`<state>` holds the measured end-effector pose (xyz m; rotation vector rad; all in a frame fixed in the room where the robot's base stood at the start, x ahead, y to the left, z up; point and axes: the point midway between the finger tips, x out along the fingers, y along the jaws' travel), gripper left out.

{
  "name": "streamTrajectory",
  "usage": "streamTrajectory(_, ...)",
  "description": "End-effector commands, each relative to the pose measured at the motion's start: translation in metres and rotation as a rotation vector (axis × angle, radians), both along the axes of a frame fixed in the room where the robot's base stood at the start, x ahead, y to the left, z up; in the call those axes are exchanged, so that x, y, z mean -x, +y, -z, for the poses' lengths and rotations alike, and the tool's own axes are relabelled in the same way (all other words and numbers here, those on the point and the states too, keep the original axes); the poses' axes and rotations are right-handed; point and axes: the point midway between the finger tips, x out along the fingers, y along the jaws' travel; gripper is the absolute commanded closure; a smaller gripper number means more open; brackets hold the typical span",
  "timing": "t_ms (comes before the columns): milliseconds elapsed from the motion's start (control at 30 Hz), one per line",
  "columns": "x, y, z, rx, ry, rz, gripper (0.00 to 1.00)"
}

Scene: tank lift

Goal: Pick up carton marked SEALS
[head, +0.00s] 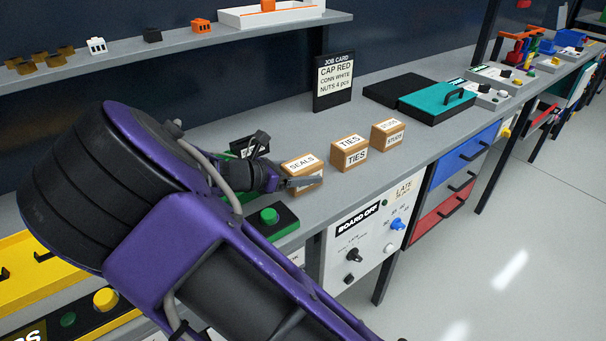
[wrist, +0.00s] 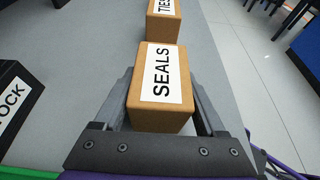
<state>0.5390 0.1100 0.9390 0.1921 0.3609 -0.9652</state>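The carton marked SEALS (head: 302,167) is a small tan box with a white label, standing upright on the grey bench. It fills the middle of the wrist view (wrist: 161,85). My gripper (head: 300,183) is low at its near side, with one finger on each side of the carton. In the wrist view my gripper (wrist: 163,98) has its fingers apart, and a narrow gap shows beside the right finger. The left finger lies close to the carton's side; contact there is hard to tell. The carton appears to rest on the bench. The fingertips are partly hidden.
The TIES carton (head: 349,153) stands just beyond SEALS, with another similar carton (head: 387,135) to its right. A black job card sign (head: 333,83) stands behind. A green button box (head: 270,217) is near the bench's front edge. A dark block (wrist: 14,95) lies left in the wrist view.

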Motion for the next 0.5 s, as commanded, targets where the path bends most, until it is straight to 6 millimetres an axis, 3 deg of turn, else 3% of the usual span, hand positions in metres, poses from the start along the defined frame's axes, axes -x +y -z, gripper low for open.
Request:
streamTrajectory(33, 0.0, 0.0, 0.0, 0.0, 0.0, 0.0, 0.38)
streamTrajectory(367, 0.0, 0.0, 0.0001, 0.0, 0.0, 0.0, 0.96)
streamTrajectory(500, -0.0001, -0.0001, -0.0001, 0.001, -0.001, 0.0, 0.96)
